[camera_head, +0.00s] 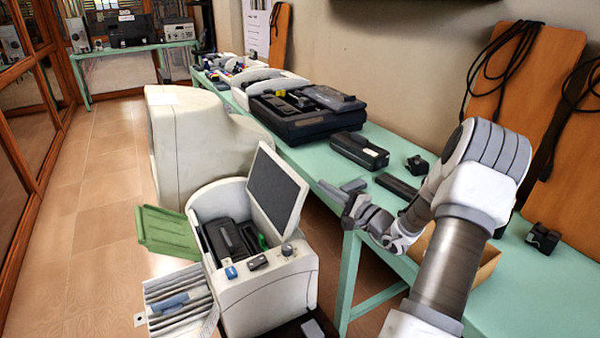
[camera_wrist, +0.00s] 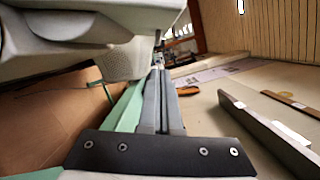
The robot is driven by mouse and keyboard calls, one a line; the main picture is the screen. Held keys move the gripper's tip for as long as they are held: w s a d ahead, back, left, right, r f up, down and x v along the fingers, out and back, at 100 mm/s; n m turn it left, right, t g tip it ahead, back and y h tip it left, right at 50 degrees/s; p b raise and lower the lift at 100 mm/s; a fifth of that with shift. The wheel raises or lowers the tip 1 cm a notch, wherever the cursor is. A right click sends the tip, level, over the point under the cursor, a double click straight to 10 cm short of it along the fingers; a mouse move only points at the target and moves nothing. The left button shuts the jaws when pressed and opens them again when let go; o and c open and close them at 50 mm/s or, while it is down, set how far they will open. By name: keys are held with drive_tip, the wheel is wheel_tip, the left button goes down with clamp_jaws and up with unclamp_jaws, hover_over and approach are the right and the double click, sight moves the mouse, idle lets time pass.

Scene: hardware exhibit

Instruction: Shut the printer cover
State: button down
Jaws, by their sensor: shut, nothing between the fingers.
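The white printer (camera_head: 265,290) stands at the lower centre of the head view. Its cover (camera_head: 279,190), a dark panel in a white frame, stands raised and tilted on the right side, so the dark inside (camera_head: 232,240) shows. A green flap (camera_head: 172,230) sticks out open on the left, above a pulled-out white tray (camera_head: 178,300). My gripper (camera_head: 338,190) is shut and empty, to the right of the cover and apart from it, near the table's front edge. In the wrist view my shut fingers (camera_wrist: 159,75) point away from the camera.
A big cream machine (camera_head: 185,135) stands behind the printer. The tiled floor (camera_head: 90,220) at left is clear.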

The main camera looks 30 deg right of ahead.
drive_tip(key=w+a, duration=0.1)
drive_tip(key=w, duration=0.8)
drive_tip(key=shift+w+a+r+b, duration=0.3)
drive_tip(key=shift+w+b, duration=0.05)
drive_tip(key=shift+b, duration=0.05)
drive_tip(key=shift+a+r, duration=0.1)
